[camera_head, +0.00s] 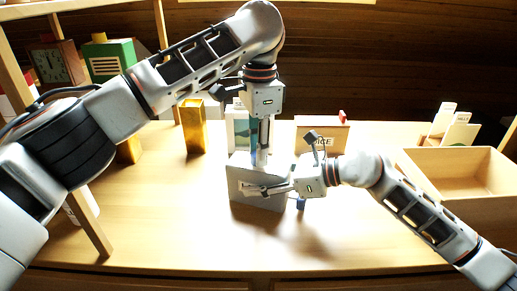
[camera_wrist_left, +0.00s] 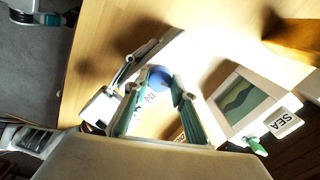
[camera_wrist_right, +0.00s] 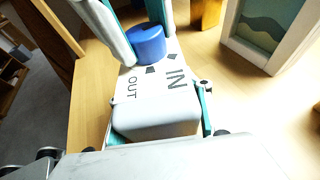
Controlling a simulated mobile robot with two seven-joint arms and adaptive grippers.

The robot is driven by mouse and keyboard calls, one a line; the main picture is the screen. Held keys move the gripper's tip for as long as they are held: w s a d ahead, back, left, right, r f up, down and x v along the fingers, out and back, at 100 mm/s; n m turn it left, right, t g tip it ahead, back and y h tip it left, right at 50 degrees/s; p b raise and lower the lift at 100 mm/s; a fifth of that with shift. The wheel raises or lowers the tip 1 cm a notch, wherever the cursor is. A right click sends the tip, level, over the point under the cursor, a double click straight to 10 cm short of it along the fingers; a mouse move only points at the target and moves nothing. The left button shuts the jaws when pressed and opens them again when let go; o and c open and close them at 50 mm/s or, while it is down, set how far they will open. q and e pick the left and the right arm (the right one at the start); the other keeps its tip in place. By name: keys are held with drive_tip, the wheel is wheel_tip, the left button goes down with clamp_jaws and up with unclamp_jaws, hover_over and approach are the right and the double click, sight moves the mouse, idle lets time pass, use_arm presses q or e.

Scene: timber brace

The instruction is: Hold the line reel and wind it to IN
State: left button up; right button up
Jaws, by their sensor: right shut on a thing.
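The line reel (camera_head: 257,199) is a pale grey box on the table, below my left gripper in the head view. In the right wrist view its top (camera_wrist_right: 155,85) carries the words IN and OUT, black marks and a blue knob (camera_wrist_right: 148,45). My right gripper (camera_wrist_right: 157,110) is shut on the reel's body, one finger on each side. My left gripper (camera_head: 262,160) points down from above, open, with its fingers on either side of the knob. The knob also shows between its fingertips in the left wrist view (camera_wrist_left: 158,78). Whether the fingers touch the knob I cannot tell.
A white framed picture marked SEA (camera_wrist_left: 245,100) stands close to the reel. A gold block (camera_head: 193,127) and a box with a red knob (camera_head: 322,136) stand behind. A wooden tray (camera_head: 462,196) is at the right. The front of the table is clear.

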use_arm(q)
drive_tip(key=shift+m, duration=0.3)
drive_tip(key=m, duration=1)
idle(0.4)
drive_tip(key=shift+m, duration=0.3)
drive_tip(key=o, duration=1.1)
wheel_tip(320, 180, up, 12)
drive_tip(key=shift+s+a, duration=0.1)
